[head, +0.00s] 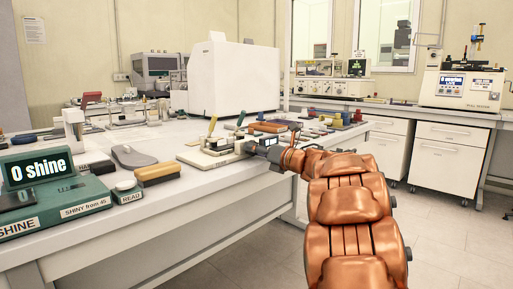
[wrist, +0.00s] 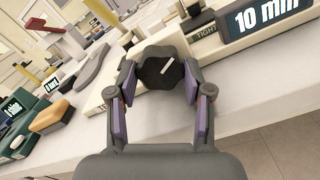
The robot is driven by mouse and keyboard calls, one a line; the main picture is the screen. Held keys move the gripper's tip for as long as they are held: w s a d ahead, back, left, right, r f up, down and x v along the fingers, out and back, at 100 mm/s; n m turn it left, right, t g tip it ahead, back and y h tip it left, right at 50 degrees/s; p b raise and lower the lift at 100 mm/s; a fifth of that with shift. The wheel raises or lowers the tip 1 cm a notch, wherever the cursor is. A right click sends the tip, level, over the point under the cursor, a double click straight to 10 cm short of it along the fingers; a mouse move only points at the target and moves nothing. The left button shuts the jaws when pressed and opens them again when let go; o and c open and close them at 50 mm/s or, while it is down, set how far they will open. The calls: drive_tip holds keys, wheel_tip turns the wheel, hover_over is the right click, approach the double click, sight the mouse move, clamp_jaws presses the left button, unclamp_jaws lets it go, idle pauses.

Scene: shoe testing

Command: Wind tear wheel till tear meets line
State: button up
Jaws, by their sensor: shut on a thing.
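In the wrist view my gripper (wrist: 161,82) is shut on a dark round wheel (wrist: 157,66) with a pale bar-shaped mark on its face. The purple-padded fingers press the wheel from both sides. The wheel sits at the front of a cream device (wrist: 118,82) on the bench. In the head view this device (head: 215,152) stands near the bench's front edge, and my gripper (head: 262,146) reaches its right side. The tear and the line cannot be made out in either view.
A display reading "10 min" (wrist: 262,18) stands right of the wheel, beside a "TIGHT" label. A green shine meter (head: 45,190), a brush (head: 158,174) and a grey insole-shaped piece (head: 132,156) lie left on the bench. Open floor (head: 440,235) lies to the right.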

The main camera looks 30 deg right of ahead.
idle(0.5)
drive_tip(key=o, duration=1.1)
drive_tip(key=shift+o, duration=0.2)
drive_tip(key=v, duration=1.2)
drive_tip(key=shift+r, duration=0.1)
